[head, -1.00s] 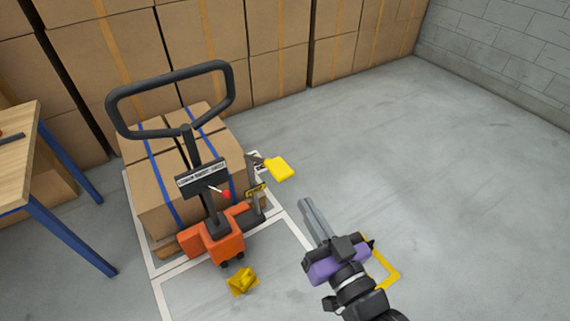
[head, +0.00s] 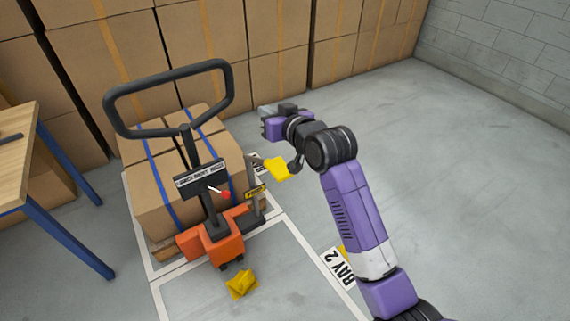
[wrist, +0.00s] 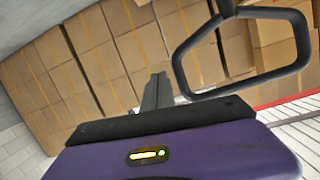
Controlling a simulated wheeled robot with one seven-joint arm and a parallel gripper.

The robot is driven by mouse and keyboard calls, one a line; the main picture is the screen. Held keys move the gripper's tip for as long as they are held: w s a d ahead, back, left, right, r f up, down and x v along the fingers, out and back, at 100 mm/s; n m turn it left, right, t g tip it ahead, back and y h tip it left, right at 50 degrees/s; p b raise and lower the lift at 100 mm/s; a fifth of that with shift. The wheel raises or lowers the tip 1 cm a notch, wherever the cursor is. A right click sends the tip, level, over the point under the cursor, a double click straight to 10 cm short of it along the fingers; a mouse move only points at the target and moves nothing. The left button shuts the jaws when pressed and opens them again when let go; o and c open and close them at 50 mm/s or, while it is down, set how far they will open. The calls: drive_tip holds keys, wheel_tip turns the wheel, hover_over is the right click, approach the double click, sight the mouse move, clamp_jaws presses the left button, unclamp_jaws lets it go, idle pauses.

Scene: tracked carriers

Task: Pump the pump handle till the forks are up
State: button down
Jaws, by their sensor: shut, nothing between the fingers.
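A pallet truck with an orange body (head: 212,243) stands at the left in the head view, with a big black loop handle (head: 228,88) on its upright shaft. The forks are hidden under the load.
Strapped cartons (head: 155,190) sit on the truck. A yellow piece (head: 241,284) is at floor level before it. A red knob (head: 226,195) is on the shaft. A table (head: 20,160) stands left, and stacked boxes (head: 280,45) line the back. The floor at right is clear.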

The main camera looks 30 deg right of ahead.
drive_tip(key=w+d+r+g, duration=0.2)
drive_tip(key=w+d, duration=0.1)
drive_tip(key=w, duration=0.1)
drive_tip(key=n+g+y, duration=0.1)
drive_tip(key=n+g, duration=0.1)
drive_tip(key=g, duration=0.8)
hover_over(283, 170)
drive_tip(key=s+d, duration=0.2)
wheel_tip(283, 170, down, 5)
drive_tip(key=shift+s+a+f, duration=0.15)
drive_tip(key=shift+s+f, duration=0.2)
drive_tip(key=shift+s, duration=0.2)
drive_tip(key=shift+f, duration=0.1)
drive_tip(key=x, duration=0.8)
drive_tip(key=s+x, duration=0.1)
drive_tip(key=x, duration=0.3)
drive_tip(key=shift+a+f, duration=0.2)
drive_tip(key=shift+f, duration=0.3)
drive_tip(key=shift+a+f, duration=0.1)
drive_tip(key=shift+f, duration=0.35)
